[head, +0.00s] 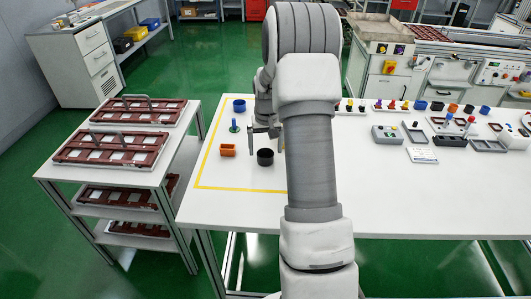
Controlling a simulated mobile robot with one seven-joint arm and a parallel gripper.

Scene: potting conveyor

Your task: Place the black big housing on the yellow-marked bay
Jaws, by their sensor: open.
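The black big housing (265,157), a round black cup, stands upright on the white table inside the yellow-marked bay (240,188), near its front line. My gripper (265,134) is open, and its fingers show just behind and above the housing in the picture. A small gap seems to separate them from the housing, though the exact distance is hard to tell. My arm hides the right part of the bay.
An orange square housing (228,150), a blue peg-like part (234,125) and a blue round housing (239,105) also stand in the bay. Small parts and fixtures (387,134) fill the table's right side. A cart with brown trays (118,146) stands at left.

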